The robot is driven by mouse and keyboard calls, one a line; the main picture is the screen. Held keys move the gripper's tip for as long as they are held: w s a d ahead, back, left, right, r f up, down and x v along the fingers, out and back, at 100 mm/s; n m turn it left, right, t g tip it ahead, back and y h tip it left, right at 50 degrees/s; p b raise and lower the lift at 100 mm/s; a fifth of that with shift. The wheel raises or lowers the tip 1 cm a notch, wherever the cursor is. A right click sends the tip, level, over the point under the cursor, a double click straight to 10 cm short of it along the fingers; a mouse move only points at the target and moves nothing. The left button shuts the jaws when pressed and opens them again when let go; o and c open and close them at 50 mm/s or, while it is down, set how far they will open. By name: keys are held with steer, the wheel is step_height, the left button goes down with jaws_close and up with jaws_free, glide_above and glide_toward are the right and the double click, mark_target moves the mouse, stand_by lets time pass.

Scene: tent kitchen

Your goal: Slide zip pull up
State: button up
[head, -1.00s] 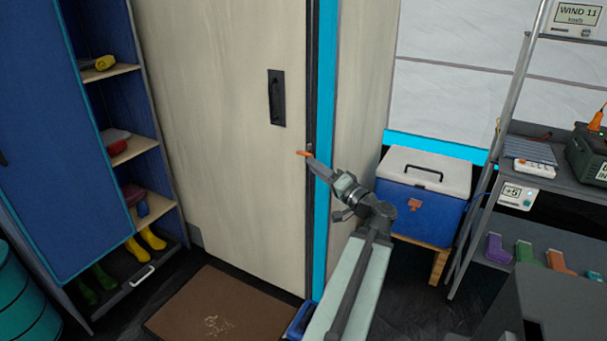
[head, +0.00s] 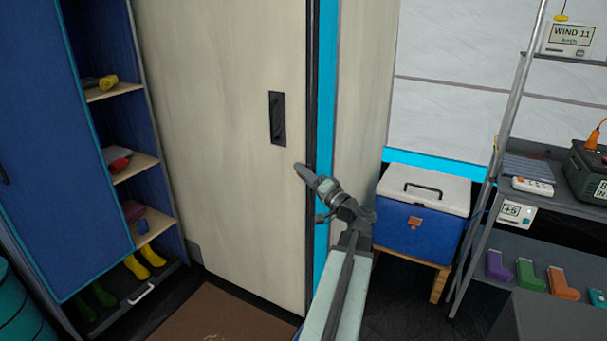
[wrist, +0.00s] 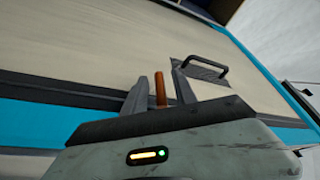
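The zip pull (wrist: 160,92) is a short orange bar in the wrist view. It shows between the two grey fingers of my gripper (wrist: 159,78), with a gap on each side. I cannot tell how deep between them it sits. In the head view my gripper (head: 301,170) is at the dark zip strip (head: 313,90) along the right edge of the pale door panel (head: 222,150), below the handle's height. The pull is hidden there behind my gripper.
A black handle (head: 277,118) is on the door panel. A cyan band (head: 327,60) runs beside the strip. A blue cooler (head: 408,228) with a white lid stands at right, near a shelf rack. An open blue cabinet (head: 60,130) is at left. A brown mat (head: 225,315) lies below.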

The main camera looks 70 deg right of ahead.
jaws_close()
stand_by(1.3)
